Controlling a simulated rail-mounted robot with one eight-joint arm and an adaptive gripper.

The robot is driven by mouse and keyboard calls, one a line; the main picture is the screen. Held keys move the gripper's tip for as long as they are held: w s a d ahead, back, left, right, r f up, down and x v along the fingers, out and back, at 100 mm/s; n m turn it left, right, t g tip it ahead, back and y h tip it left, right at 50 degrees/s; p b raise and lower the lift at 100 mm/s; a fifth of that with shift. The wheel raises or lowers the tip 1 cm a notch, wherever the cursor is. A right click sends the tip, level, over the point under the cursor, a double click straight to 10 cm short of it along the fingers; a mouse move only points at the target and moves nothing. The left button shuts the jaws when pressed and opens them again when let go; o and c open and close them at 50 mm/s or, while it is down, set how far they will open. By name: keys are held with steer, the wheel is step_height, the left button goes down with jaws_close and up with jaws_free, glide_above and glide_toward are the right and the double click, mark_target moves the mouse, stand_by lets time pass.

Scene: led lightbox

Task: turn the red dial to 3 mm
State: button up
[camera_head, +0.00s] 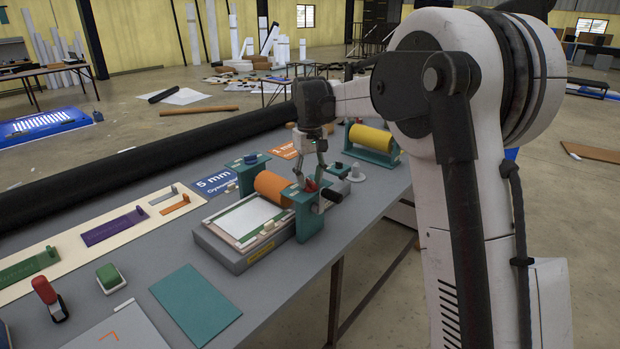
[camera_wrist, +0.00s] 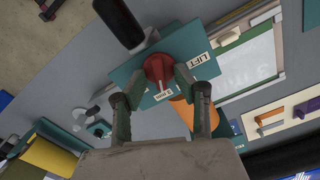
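The red dial (camera_wrist: 159,68) sits on a teal side plate (camera_wrist: 193,44) of the roller press. A small white label (camera_wrist: 163,95) with lettering too small to read is just below the dial in the wrist view. In the head view the dial (camera_head: 310,184) is at the near end of the orange roller (camera_head: 273,186). My gripper (camera_wrist: 161,72) has one fingertip on each side of the dial, very close to it. I cannot tell whether the fingertips press on it. In the head view my gripper (camera_head: 311,175) reaches down over the dial.
A black crank handle (camera_wrist: 118,22) is beside the dial. The press bed (camera_head: 246,222) holds a framed sheet. A blue "5 mm" card (camera_head: 214,182) and an orange card (camera_head: 284,151) lie behind the press. A yellow roller unit (camera_head: 370,140) stands farther back. A teal mat (camera_head: 195,305) lies in front.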

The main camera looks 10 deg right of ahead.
mark_target(310, 180)
step_height(310, 180, up, 12)
stand_by(0.6)
steer(key=s+r+m+t, duration=0.1)
steer(key=s+t, duration=0.3)
steer(key=s, duration=1.6)
steer(key=s+f+t, duration=0.1)
steer(key=s+f, duration=0.5)
steer(key=s, duration=0.3)
steer(key=s+f+m+t, duration=0.1)
steer(key=s+f+t, duration=0.1)
steer(key=s+f, duration=0.4)
steer(key=s, duration=0.4)
steer(key=shift+f+m, duration=0.2)
steer(key=shift+m, duration=0.1)
